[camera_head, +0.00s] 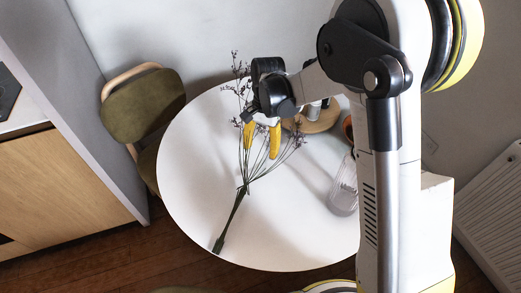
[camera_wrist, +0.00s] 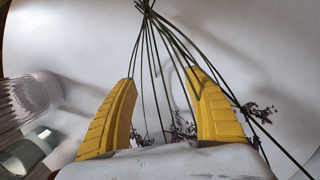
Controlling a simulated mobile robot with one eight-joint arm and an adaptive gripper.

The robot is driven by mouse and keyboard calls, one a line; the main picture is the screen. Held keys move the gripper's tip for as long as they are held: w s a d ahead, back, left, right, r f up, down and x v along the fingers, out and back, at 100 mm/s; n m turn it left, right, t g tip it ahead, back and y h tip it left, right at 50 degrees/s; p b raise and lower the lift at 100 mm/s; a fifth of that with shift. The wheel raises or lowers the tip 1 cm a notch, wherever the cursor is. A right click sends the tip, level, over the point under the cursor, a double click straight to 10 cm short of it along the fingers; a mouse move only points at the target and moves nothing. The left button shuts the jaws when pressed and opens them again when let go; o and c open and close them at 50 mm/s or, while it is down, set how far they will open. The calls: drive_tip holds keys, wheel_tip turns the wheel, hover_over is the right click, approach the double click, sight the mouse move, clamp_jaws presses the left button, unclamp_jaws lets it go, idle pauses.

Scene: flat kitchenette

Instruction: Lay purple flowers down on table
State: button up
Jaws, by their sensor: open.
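The purple flowers (camera_head: 241,190) are a bunch of thin dark green stems with small dark purple blossoms. They extend across the white round table (camera_head: 185,190), stem ends toward the front and blossoms spread toward the back. They look laid on the tabletop, though contact along their whole length cannot be told. My gripper (camera_head: 260,152) is open above the blossom half, its yellow fingers apart. In the wrist view the stems (camera_wrist: 148,28) gather beyond the fingertips of my gripper (camera_wrist: 159,76) and fan out between and past the fingers. Some blossoms are hidden by my gripper.
A clear ribbed glass vase (camera_head: 343,190) is on the table's right side, partly behind my arm. A round wooden tray (camera_head: 322,122) with small items is at the back right. A green chair (camera_head: 143,106) stands at the left. The table's front left is clear.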

wheel_tip(320, 180, up, 11)
drive_tip(key=w+d, duration=0.1)
drive_tip(key=shift+w, duration=0.4)
idle(0.3)
drive_tip(key=s+d+r+n+t, duration=0.3)
drive_tip(key=s+d+r+t, duration=0.1)
drive_tip(key=s+d+r, duration=0.4)
drive_tip(key=s+d+f+n+t+h, duration=0.1)
drive_tip(key=s+d+n+t, duration=0.2)
drive_tip(key=s, duration=0.9)
drive_tip(key=shift+d+f+t, duration=0.2)
drive_tip(key=shift+d+t, duration=0.8)
drive_tip(key=shift+d, duration=0.05)
